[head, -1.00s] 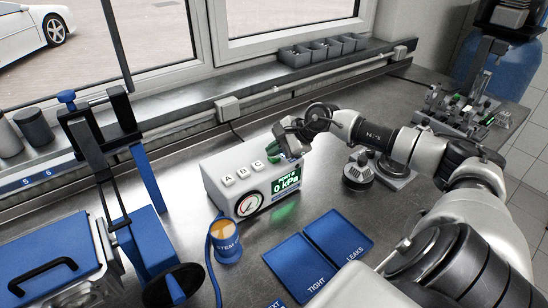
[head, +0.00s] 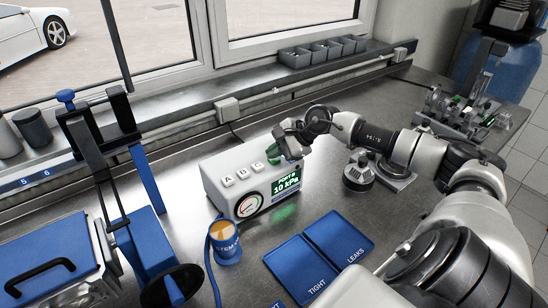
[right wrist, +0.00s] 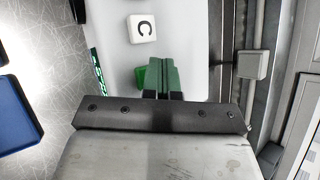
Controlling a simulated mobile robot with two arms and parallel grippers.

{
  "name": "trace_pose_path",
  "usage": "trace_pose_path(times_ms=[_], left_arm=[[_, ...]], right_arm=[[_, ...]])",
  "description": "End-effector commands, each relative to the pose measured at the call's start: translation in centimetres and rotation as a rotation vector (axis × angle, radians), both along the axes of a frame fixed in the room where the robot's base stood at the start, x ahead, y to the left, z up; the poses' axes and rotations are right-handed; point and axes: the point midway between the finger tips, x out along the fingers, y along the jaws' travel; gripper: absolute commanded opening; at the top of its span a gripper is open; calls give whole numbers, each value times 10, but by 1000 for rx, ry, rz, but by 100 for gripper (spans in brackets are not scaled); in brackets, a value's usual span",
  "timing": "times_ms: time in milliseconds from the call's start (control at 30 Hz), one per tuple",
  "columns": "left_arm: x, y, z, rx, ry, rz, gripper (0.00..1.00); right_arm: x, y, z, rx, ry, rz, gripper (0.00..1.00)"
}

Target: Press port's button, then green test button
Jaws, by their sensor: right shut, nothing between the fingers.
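The white test box (head: 222,195) stands on the steel bench with buttons A (head: 228,181), B (head: 241,173) and C (head: 256,166) on top. Its green display (head: 287,183) reads PORT B and 10 kPa. A round gauge (head: 250,205) is on its front. My right gripper (head: 287,138) is shut and empty, pointing down at the box's right end. In the right wrist view its fingertips (right wrist: 162,65) are right beside the green button (right wrist: 141,77), covering part of it; I cannot tell whether they touch. Button C (right wrist: 142,29) is clear of them. My left gripper is not in view.
A blue-sided cup marked SYSTEM (head: 225,243), with a blue hose, stands before the box. Blue trays TIGHT (head: 300,270) and LEAKS (head: 340,238) lie to the right. A blue clamp fixture (head: 140,245) stands left.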

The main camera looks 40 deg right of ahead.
Motion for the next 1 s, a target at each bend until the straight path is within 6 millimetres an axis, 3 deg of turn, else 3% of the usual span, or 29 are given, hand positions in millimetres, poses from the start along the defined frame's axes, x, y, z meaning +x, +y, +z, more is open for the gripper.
trace_pose_path(times_ms=[300, 733, 1000], left_arm=[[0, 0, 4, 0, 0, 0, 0], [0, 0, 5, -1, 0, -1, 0], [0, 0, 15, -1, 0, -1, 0]], right_arm=[[0, 0, 16, 0, 0, 0, 0], [0, 0, 20, -1, 0, 1, 0], [0, 0, 45, -1, -2, 0, 0]])
